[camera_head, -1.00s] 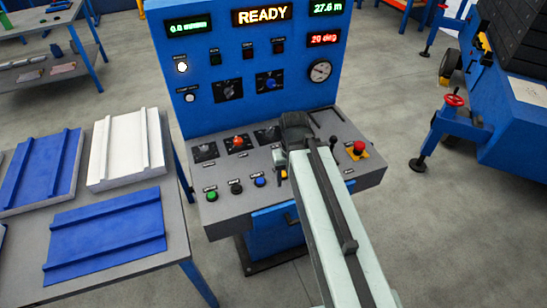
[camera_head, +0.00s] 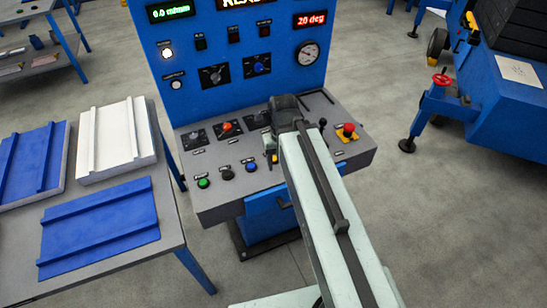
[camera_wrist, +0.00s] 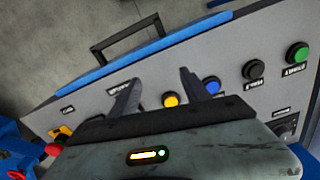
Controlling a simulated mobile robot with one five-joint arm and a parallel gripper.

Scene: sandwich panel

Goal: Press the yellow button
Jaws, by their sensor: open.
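The yellow button (camera_head: 275,159) is at the right end of the front row of buttons on the sloped grey console (camera_head: 213,208). In the wrist view the yellow button (camera_wrist: 170,100) shows between the two dark fingers, partly close to the gripper body. My gripper (camera_head: 271,148) is over the console beside that button, with its fingers apart in the wrist view (camera_wrist: 160,78). The gripper is open and empty. I cannot tell whether any part of it touches the button.
Blue (camera_head: 251,167), black (camera_head: 227,175) and green (camera_head: 203,183) buttons continue the row to the left. A red emergency button (camera_head: 348,129) is on the right. A table (camera_head: 176,220) with panels stands at left. A blue machine (camera_head: 500,105) stands at right.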

